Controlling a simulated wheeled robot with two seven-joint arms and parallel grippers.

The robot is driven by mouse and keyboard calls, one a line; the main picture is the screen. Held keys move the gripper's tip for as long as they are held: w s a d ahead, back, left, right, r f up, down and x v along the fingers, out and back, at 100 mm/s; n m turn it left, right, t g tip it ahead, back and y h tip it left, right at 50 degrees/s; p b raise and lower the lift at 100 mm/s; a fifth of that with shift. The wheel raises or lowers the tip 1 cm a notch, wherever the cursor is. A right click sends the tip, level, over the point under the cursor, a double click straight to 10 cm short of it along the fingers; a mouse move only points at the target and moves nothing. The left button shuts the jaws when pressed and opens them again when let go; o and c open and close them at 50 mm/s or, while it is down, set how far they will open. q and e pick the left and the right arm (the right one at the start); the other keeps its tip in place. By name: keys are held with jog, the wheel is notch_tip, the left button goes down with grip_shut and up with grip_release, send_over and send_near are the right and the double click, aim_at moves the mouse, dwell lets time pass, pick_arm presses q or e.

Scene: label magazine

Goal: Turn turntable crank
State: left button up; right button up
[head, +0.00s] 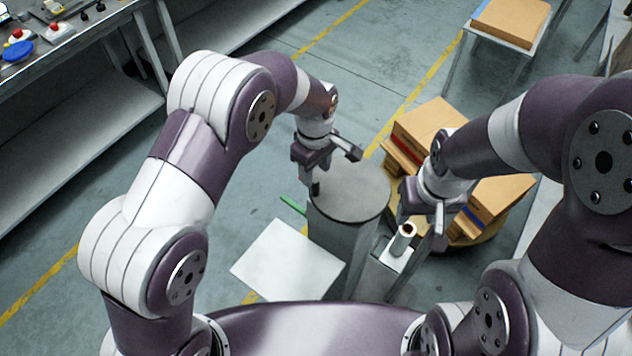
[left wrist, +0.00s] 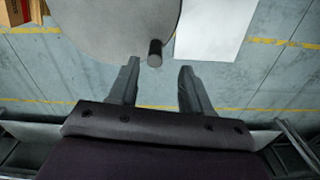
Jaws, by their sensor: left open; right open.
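The crank is a grey round disc (head: 352,192) on a grey pedestal, with a short dark upright knob near its rim. The knob (left wrist: 155,53) shows clearly in the left wrist view, at the edge of the disc (left wrist: 110,25). My left gripper (head: 328,170) is over the disc's far left part, fingers apart. In the left wrist view the knob lies between the lines of the left gripper's fingers (left wrist: 159,68), close to their tips; I cannot tell whether they touch. The round wooden turntable (head: 482,236) carries cardboard boxes (head: 430,130). My right gripper (head: 420,222) is open, right of the disc.
A pale roll (head: 403,238) stands on a narrow grey stand below my right gripper. A white panel (head: 287,262) lies left of the pedestal. A small table with a box (head: 510,20) is at upper right.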

aim_at(315, 180)
pick_arm(q)
jog(key=f, duration=0.2)
jog(key=f+p, duration=0.1)
jog(key=f, duration=0.2)
jog(key=w+f, duration=0.1)
jog(key=f, duration=0.1)
jog(key=shift+d+f+p, duration=0.1)
jog(key=shift+f+p, duration=0.1)
jog(key=shift+p, duration=0.2)
jog(key=shift+f, duration=0.2)
jog(key=shift+s+f, duration=0.1)
jog(key=shift+s, duration=0.1)
jog(key=shift+w+f, duration=0.1)
jog(key=shift+w, duration=0.05)
jog(key=c, duration=0.4)
grip_shut()
pick_arm(e)
jog(key=shift+w+r, duration=0.25)
jog(key=shift+r, duration=0.3)
jog(key=shift+w+r, duration=0.25)
jog(key=shift+r, duration=0.3)
